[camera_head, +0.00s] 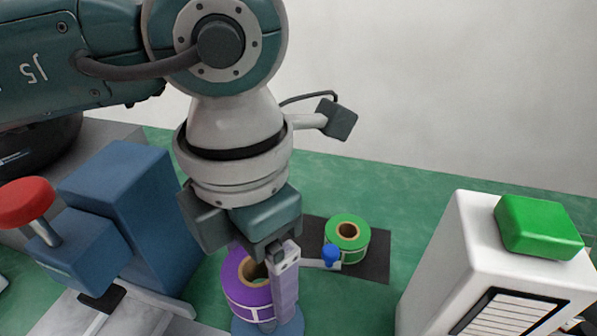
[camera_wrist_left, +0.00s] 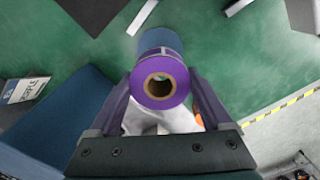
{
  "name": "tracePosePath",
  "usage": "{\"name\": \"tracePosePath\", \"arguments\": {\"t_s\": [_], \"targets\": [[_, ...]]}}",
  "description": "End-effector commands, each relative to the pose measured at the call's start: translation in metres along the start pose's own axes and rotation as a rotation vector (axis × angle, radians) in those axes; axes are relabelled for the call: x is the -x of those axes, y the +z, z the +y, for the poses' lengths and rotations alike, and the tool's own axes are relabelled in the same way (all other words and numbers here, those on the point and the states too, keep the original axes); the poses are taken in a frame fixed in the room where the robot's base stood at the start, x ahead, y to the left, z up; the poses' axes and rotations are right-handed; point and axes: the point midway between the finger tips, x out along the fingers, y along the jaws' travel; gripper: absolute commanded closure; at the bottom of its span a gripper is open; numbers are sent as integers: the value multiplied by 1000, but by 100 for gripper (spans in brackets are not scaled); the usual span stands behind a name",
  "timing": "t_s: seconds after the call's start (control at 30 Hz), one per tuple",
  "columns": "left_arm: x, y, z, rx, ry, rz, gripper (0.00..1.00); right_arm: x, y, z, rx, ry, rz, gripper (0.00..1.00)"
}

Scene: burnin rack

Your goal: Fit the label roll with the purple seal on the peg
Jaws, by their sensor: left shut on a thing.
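The label roll with the purple seal (camera_head: 247,300) has a brown core and stands upright, its open hole facing up. My left gripper (camera_head: 283,262) is shut on it; in the left wrist view the roll (camera_wrist_left: 160,70) sits between the two fingers (camera_wrist_left: 163,95). A blue round piece (camera_head: 268,328) shows just below the roll in the head view, and a blue shape (camera_wrist_left: 160,40) shows behind it in the wrist view. I cannot tell whether the roll touches it. No peg can be made out clearly. My right gripper is not in view.
A green label roll (camera_head: 347,236) stands on a dark mat (camera_head: 374,262), beside a blue knob (camera_head: 331,253). A blue machine with a red button (camera_head: 26,201) is at left. A white box with a green top (camera_head: 540,226) is at right. Green table is clear behind.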

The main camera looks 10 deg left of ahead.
Motion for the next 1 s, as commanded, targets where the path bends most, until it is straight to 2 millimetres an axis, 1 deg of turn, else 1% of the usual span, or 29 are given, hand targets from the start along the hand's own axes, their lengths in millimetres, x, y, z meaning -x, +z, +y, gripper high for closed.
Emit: {"name": "tracePosePath", "arguments": {"t_s": [0.17,0.5,0.6,1.0], "targets": [[-8,0,0,0,0,-1,75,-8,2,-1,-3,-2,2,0],[-38,0,0,-1,1,-1,75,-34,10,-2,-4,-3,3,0],[-44,0,0,-1,1,-1,75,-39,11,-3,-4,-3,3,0],[-45,0,0,-1,0,-1,75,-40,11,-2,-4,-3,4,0]]}}
